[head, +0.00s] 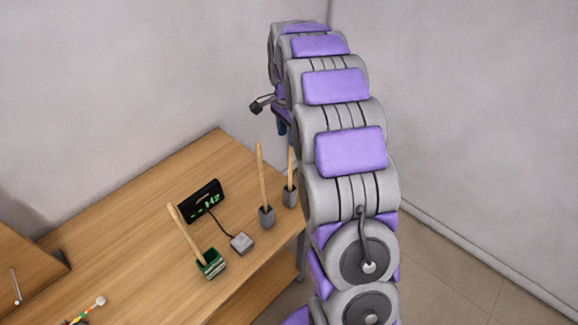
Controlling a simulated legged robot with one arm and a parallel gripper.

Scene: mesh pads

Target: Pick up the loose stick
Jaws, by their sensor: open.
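Several stick-like things show in the head view, and I cannot tell for sure which is the loose one. A wooden stick (184,230) leans to the left in a green holder (211,263). A second wooden stick (262,178) stands nearly upright in a grey holder (266,217). A third stick (291,170) stands in another grey holder (290,196), close to my arm. A short coloured stick with a pale tip (85,311) lies at the bottom left. My gripper (262,103) is open, partly hidden behind my arm, above and beyond the sticks, touching none of them.
The wooden table (130,230) has clear room at its left and back. A black digital display (201,200) is joined by a cable to a small grey box (242,242). A wooden panel or box (25,275) is at far left. Walls stand behind.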

